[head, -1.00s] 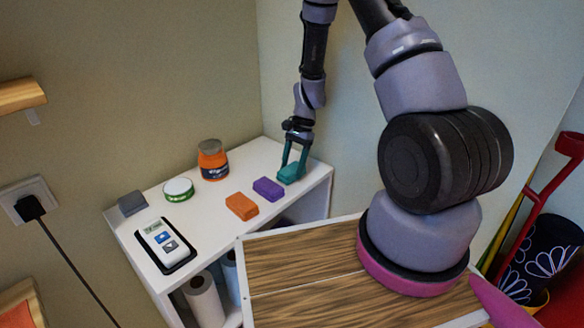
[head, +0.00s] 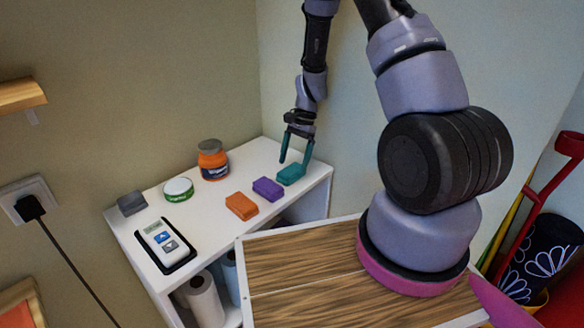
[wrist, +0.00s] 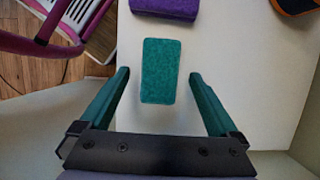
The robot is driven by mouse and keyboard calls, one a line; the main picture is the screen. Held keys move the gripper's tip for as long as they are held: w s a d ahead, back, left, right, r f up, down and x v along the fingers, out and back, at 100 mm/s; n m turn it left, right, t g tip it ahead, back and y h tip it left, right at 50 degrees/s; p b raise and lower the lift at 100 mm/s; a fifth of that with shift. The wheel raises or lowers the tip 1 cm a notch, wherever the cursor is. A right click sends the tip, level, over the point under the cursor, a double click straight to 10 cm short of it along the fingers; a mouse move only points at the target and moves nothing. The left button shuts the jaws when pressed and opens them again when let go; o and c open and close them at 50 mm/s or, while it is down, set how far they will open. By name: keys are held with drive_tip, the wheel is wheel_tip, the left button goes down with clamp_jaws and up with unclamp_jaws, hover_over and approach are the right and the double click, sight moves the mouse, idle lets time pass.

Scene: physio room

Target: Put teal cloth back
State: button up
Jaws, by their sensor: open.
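The teal cloth (head: 291,174) is a small folded block lying on the white shelf top (head: 225,207), near its right end. It also shows in the wrist view (wrist: 161,71), between and ahead of the two fingertips. My gripper (head: 294,161) is open and empty, with its teal fingers just above and behind the cloth in the head view. In the wrist view my gripper (wrist: 158,74) has a finger on each side of the cloth, with a gap on both sides.
A purple cloth (head: 268,189) and an orange cloth (head: 241,206) lie left of the teal one. A wall stands close behind.

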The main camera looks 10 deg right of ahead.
sight(297, 166)
drive_tip(key=shift+v, duration=2.6)
drive_tip(key=shift+r, duration=0.2)
drive_tip(key=s+d+r+n+t, duration=0.1)
drive_tip(key=s+r+n+t, duration=0.35)
drive_tip(key=r, duration=1.05)
drive_tip(key=s+d+r+n+t, duration=0.15)
drive_tip(key=s+r, duration=0.55)
drive_tip(key=r, duration=0.7)
drive_tip(key=s+r+n+t+h, duration=0.1)
drive_tip(key=s+r+t, duration=0.2)
drive_tip(key=s+r, duration=0.3)
drive_tip(key=shift+s+d, duration=0.35)
drive_tip(key=shift+s, duration=1.3)
